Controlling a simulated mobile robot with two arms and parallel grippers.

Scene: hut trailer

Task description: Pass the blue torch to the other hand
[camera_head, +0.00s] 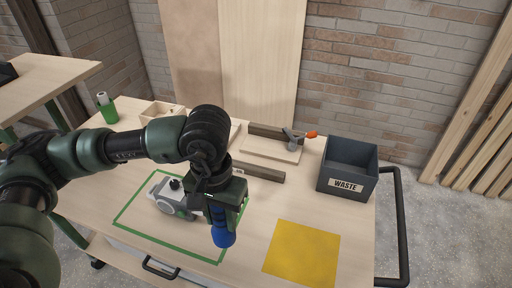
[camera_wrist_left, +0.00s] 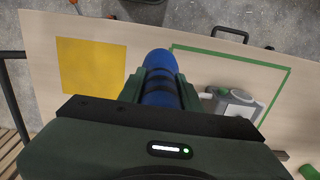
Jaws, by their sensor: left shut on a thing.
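The blue torch (camera_head: 222,232) is held in my left gripper (camera_head: 222,208), which is shut on it above the table. In the head view the torch's blue end hangs down below the fingers, near the right edge of the green outline. In the left wrist view the torch (camera_wrist_left: 160,80) lies between the two fingers of the gripper (camera_wrist_left: 160,90), its blue end pointing away from the wrist. Part of the torch is hidden by the fingers. My right gripper is in neither view.
A yellow square (camera_head: 302,255) lies to the right of the torch. A grey device (camera_head: 170,195) sits inside the green outline (camera_head: 130,203). A clamp (camera_head: 292,138) and a green bottle (camera_head: 107,108) stand farther back.

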